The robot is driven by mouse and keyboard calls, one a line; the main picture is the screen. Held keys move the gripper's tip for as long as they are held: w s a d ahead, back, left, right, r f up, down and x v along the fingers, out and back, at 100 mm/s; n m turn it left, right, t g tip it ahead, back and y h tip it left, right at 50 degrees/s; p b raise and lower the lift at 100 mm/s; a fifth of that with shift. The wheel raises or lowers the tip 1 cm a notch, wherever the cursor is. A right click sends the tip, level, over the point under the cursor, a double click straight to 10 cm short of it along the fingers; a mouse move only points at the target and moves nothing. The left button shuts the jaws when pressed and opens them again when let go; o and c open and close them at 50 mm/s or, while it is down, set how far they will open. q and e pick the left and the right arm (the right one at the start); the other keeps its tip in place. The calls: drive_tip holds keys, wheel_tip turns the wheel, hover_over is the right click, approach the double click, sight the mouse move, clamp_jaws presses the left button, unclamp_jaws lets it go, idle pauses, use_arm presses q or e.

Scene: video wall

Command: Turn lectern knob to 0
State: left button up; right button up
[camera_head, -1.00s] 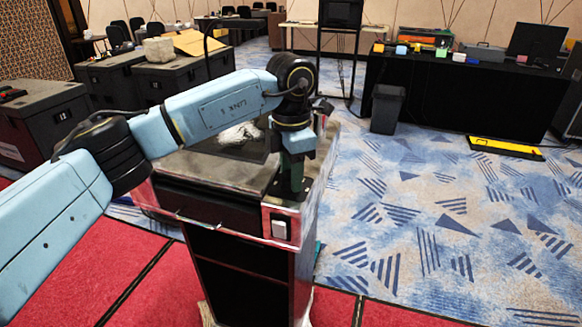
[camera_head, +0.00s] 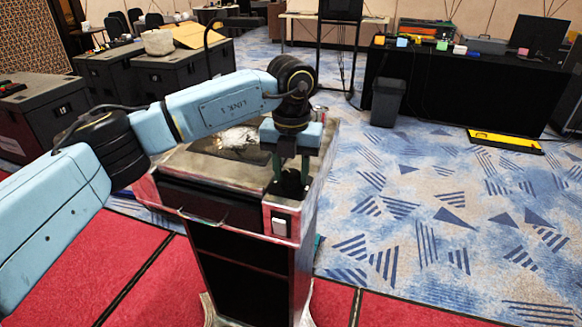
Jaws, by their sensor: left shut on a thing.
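The lectern (camera_head: 206,168) stands in the middle of the head view, with a worn top and a dark, open front. The knob (camera_head: 290,183) is a small dark shape on the right part of its top, near the front corner. My left gripper (camera_head: 291,178) points straight down over that corner and is shut on the knob, one finger at each side. The knob's markings and pointer cannot be made out. My right gripper is not in view.
A white switch (camera_head: 280,226) sits on the lectern's front. A crumpled pale item (camera_head: 238,137) lies on its top behind my arm. Dark cases (camera_head: 105,80) stand at the back left. A black-draped table (camera_head: 445,95) and a bin (camera_head: 387,102) stand to the right, with open carpet in front.

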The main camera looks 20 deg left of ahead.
sight(291, 174)
use_arm(q)
drive_tip(key=n, duration=0.3)
drive_tip(key=shift+r, duration=0.1)
drive_tip(key=n+p, duration=0.1)
drive_tip(key=n, duration=0.2)
drive_tip(key=shift+n, duration=0.8)
drive_tip(key=o, duration=1)
drive_tip(key=shift+c, duration=0.2)
wheel_tip(291, 174, up, 13)
drive_tip(key=shift+r+p, duration=0.15)
drive_tip(key=shift+p, duration=0.15)
